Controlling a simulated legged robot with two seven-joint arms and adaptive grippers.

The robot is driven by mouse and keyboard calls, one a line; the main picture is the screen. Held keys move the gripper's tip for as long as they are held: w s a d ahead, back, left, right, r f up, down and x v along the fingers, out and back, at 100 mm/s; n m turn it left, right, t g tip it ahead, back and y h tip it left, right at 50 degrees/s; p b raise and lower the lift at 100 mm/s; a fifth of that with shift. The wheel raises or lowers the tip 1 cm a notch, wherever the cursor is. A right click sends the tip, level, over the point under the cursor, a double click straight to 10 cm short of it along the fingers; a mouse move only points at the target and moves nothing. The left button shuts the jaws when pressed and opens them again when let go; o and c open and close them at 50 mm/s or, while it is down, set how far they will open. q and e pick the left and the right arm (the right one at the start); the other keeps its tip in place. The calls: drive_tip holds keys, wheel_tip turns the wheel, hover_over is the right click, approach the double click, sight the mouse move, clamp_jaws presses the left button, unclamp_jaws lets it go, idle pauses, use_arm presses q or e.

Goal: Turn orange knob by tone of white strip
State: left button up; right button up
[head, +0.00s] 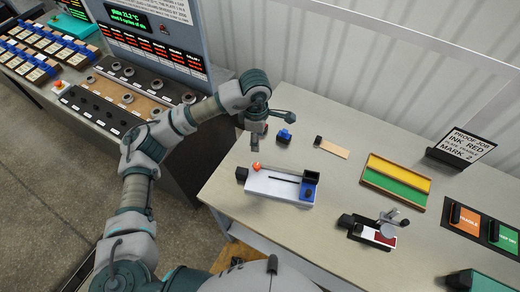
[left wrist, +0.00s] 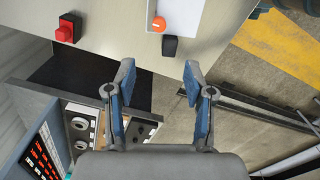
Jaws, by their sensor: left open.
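The orange knob (head: 256,166) sits at the left end of a white and blue slotted device (head: 270,184) on the table. In the left wrist view the orange knob (left wrist: 158,24) is near the top edge, on the white top beside a black block (left wrist: 169,48). My left gripper (head: 271,130) is above the table, just behind the knob in the head view. In the left wrist view its fingers (left wrist: 157,84) are apart with nothing between them, and the knob lies beyond the tips. I cannot pick out a strip clearly as the white one. My right gripper is not in view.
A blue block (head: 284,136), a tan strip (head: 331,148), a yellow-green tray (head: 397,181) and a small lever device (head: 374,230) lie on the table. A control console (head: 125,88) stands left.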

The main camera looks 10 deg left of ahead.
use_arm(q)
hover_over(257, 165)
wheel_tip(257, 165, down, 7)
wheel_tip(257, 165, down, 9)
drive_tip(key=shift+s+f+p, duration=0.1)
drive_tip(key=shift+f+p, duration=0.1)
drive_tip(key=shift+p, duration=0.5)
drive_tip(key=shift+f, duration=0.35)
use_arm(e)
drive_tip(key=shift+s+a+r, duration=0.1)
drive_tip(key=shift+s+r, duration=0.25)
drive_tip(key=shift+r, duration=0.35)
use_arm(q)
clamp_jaws()
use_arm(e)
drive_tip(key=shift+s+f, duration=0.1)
